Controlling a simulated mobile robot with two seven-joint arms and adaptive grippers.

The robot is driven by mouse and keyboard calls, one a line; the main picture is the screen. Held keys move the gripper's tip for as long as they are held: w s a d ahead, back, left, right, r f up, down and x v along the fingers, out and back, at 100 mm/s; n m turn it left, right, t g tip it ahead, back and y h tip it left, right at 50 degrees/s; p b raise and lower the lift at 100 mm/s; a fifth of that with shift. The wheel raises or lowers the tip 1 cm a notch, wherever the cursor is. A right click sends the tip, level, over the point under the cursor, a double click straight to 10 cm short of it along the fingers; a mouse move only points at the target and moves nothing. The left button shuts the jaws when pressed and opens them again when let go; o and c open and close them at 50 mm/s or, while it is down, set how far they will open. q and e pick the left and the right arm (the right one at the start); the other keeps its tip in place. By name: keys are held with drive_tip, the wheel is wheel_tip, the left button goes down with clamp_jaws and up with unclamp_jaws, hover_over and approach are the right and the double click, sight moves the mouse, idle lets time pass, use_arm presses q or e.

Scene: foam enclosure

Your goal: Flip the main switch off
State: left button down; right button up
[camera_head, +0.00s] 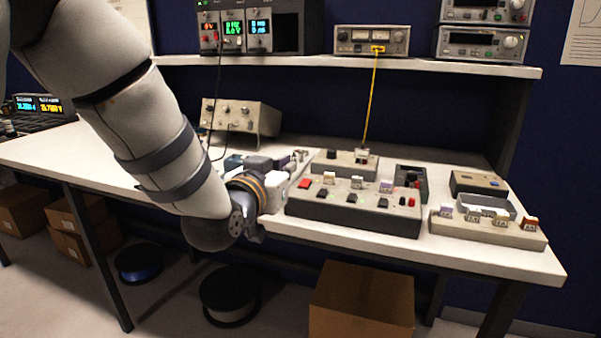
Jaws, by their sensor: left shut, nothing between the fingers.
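A grey control box (345,208) with a sloped front stands on the white workbench. A red rocker switch (305,184) sits at the left end of its top. Several small labelled parts and black switches run along the box to the right of it. I cannot read the labels or tell which switch is the main one, nor its position. My left arm comes in from the upper left, and my left gripper (299,158) is at the box's left end, beside the red switch. Its fingers are shut and empty; contact cannot be told. My right gripper is not in view.
A second panel with labelled switches (488,229) stands at the bench's right end. Behind the box is a smaller unit (345,162) with a yellow cable (371,100) up to the shelf (400,64). A grey instrument (240,118) stands at the back left. Cardboard boxes (361,300) lie below.

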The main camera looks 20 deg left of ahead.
use_arm(q)
drive_tip(key=b, duration=0.2)
hover_over(303, 186)
wheel_tip(303, 186, down, 2)
drive_tip(key=shift+s+f, duration=0.1)
drive_tip(key=shift+s, duration=0.05)
wheel_tip(303, 186, down, 2)
drive_tip(key=shift+f, duration=0.55)
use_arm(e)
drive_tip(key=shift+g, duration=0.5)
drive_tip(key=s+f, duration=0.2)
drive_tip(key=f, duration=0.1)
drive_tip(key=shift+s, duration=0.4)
